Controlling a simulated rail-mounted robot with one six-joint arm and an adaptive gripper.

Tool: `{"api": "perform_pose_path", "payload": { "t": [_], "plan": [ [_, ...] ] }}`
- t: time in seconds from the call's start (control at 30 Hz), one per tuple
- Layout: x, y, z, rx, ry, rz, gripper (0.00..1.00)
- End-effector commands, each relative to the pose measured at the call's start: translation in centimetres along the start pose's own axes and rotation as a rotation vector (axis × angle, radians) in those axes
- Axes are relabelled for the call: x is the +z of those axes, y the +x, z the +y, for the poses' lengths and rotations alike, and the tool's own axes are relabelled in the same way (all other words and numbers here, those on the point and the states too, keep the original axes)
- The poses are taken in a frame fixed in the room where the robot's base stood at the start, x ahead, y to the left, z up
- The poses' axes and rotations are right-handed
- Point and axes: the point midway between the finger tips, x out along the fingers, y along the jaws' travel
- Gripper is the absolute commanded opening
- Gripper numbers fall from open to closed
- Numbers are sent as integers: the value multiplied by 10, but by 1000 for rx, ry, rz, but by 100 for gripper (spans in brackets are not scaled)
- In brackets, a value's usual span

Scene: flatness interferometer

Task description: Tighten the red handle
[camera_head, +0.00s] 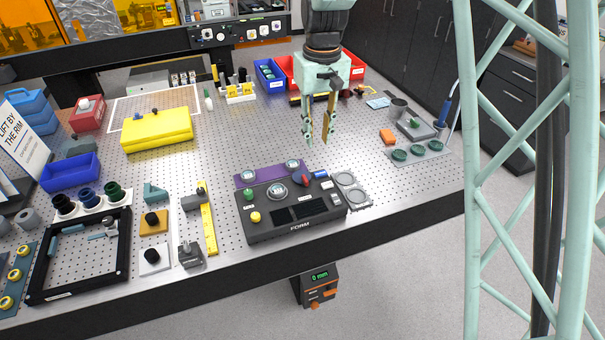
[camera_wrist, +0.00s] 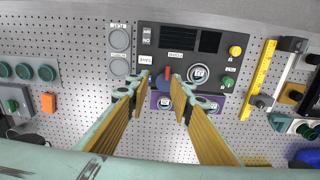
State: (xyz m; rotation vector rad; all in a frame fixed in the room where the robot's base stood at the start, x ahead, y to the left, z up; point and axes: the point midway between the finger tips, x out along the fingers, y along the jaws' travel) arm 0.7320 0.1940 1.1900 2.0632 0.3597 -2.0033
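The red handle (camera_head: 304,181) is a small red lever at the back right of the dark FORM instrument (camera_head: 298,230), beside a blue part. In the wrist view the red handle (camera_wrist: 168,73) shows between and just beyond the fingertips, on the edge of the instrument (camera_wrist: 208,62). My gripper (camera_head: 318,138) hangs pointing down above the area behind the instrument, apart from the handle. In the wrist view my gripper (camera_wrist: 160,84) has its two yellow-lined fingers apart with nothing between them. The blue part is partly covered by the fingers there.
A purple plate (camera_head: 249,180) with round pieces lies behind the instrument. Two round rings (camera_head: 352,195) lie at its right. A yellow ruler (camera_head: 208,230) and small mounts stand at its left. Bins (camera_head: 269,75) stand at the back. The perforated table (camera_head: 375,165) is clear right of centre.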

Motion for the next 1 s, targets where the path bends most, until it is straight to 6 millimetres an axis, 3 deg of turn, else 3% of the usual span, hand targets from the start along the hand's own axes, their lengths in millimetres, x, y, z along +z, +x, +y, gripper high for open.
{"api": "perform_pose_path", "payload": {
  "t": [0.2,0.4,1.0],
  "plan": [
    [-21,28,-10,-2,-20,-20,21],
    [-30,42,-16,-3,-31,-28,21],
    [-32,48,-16,-3,-32,-29,21]
  ]
}}
